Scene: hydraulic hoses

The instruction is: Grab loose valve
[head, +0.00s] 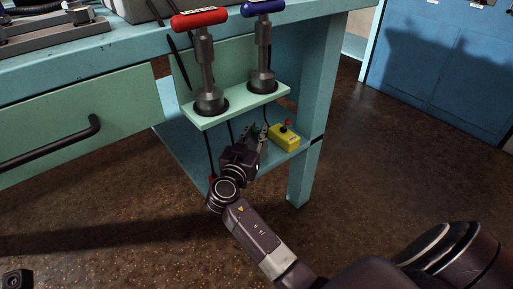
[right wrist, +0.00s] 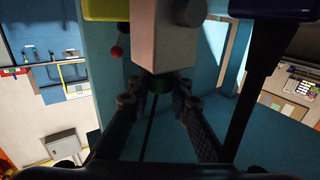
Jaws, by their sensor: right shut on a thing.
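In the head view my right gripper (head: 262,134) is under the green bracket, beside the yellow button box. In the right wrist view its two fingers (right wrist: 158,100) come in from both sides at the lower end of a pale grey block with a round knob, which looks like the valve (right wrist: 160,38). A dark fitting (right wrist: 158,83) at the block's lower end sits between the fingertips, and the gripper is shut on it. In the head view the gripper and the bracket's shadow hide most of the valve. My left gripper is not in view.
A red-handled lever (head: 205,60) and a blue-handled lever (head: 263,45) stand in the green bracket (head: 235,108) above the gripper. Thin dark hoses hang below it. The yellow box (head: 285,137) with a red button sits on the lower shelf (head: 180,140). A table leg (head: 309,130) stands to the right.

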